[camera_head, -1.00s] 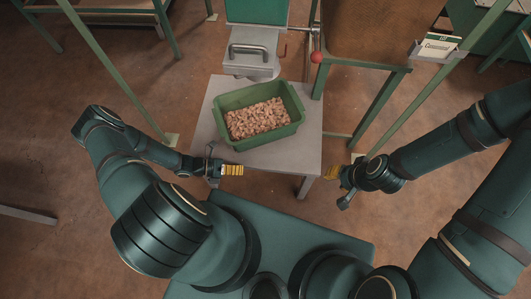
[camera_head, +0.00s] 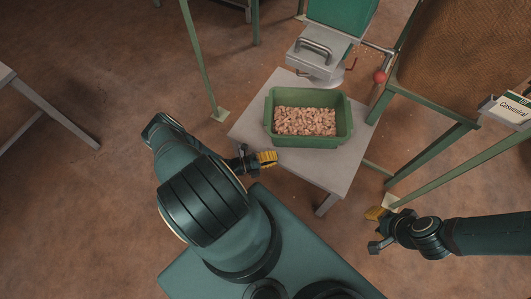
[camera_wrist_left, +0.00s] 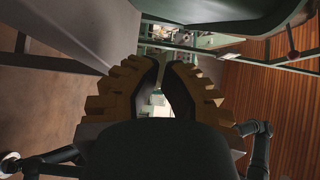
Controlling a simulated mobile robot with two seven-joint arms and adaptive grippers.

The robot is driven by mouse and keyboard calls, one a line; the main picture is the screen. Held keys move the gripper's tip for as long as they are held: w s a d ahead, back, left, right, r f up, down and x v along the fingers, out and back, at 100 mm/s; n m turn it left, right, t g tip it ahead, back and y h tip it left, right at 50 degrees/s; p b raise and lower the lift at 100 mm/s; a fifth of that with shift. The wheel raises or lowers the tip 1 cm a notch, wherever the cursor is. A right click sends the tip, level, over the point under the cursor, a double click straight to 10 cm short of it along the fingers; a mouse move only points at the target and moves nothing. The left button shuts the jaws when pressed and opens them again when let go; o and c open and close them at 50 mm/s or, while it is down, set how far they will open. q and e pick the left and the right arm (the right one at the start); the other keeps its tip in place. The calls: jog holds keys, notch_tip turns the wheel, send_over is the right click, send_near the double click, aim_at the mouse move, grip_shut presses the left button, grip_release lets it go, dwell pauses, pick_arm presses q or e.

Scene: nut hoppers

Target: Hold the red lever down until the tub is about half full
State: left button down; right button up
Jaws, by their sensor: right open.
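The green tub (camera_head: 341,134) stands on a small grey table, under the hopper's outlet. Pinkish-brown nuts (camera_head: 305,121) cover its floor, with green wall showing above them. The red lever's round knob (camera_head: 380,76) sits at the end of a metal rod, right of the hopper; no gripper touches it. My left gripper (camera_head: 265,159) is in front of the tub's near left corner, apart from it. In the left wrist view its yellow fingers (camera_wrist_left: 163,75) stand apart with nothing between them. My right gripper (camera_head: 375,213) is open and empty, below and right of the table, away from the lever.
The grey table (camera_head: 258,121) has bare top around the tub. A green hopper (camera_head: 342,13) with a grey handled outlet (camera_head: 318,48) stands behind it. At right is a green-framed brown bin (camera_head: 457,55) with a label card (camera_head: 507,109).

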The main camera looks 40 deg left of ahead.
pick_arm(q)
jog(key=x, duration=0.3)
jog(key=shift+w+d, duration=0.2)
jog(key=w, duration=0.3)
jog(key=shift+w+a, duration=0.15)
jog(key=shift+a, duration=0.05)
jog(key=shift+w+a+b, duration=0.15)
jog(key=shift+w+b, duration=0.15)
jog(key=shift+w, duration=0.2)
